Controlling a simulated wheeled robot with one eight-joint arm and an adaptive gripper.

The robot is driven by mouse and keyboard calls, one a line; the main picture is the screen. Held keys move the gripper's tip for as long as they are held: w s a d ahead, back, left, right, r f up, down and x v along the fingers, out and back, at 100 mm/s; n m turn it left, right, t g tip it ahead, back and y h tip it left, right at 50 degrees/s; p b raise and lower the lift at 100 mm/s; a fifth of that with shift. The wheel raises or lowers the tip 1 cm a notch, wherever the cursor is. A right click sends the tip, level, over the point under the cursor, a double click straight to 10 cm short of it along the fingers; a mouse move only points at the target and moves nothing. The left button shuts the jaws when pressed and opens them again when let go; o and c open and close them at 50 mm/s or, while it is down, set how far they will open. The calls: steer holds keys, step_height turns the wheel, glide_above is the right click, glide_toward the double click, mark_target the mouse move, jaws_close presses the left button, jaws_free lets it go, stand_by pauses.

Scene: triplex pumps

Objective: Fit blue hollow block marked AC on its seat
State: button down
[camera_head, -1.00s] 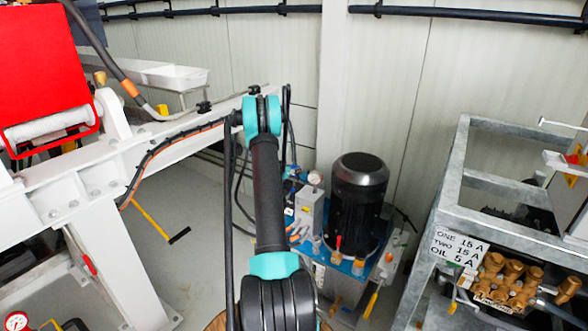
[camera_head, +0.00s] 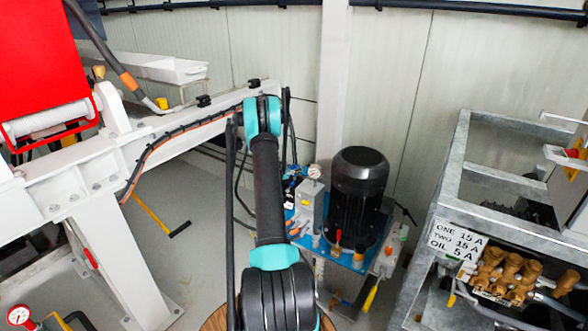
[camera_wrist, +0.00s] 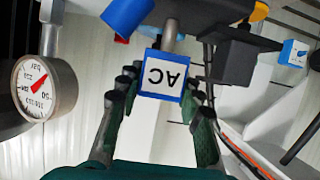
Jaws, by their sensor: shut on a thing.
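The block's hollow is hidden. In the head view my arm reaches away, and the gripper and block cannot be made out.
In the wrist view a pressure gauge (camera_wrist: 45,88) is close on the left, a blue part (camera_wrist: 126,16) above and a dark box (camera_wrist: 240,55) at upper right. In the head view a black motor (camera_head: 357,190) stands right of my arm, with a metal frame (camera_head: 450,180) farther right.

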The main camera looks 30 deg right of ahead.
steer(key=shift+f, duration=1.3)
steer(key=shift+f, duration=0.2)
steer(key=c, duration=0.9)
jaws_free()
steer(key=v, duration=1.2)
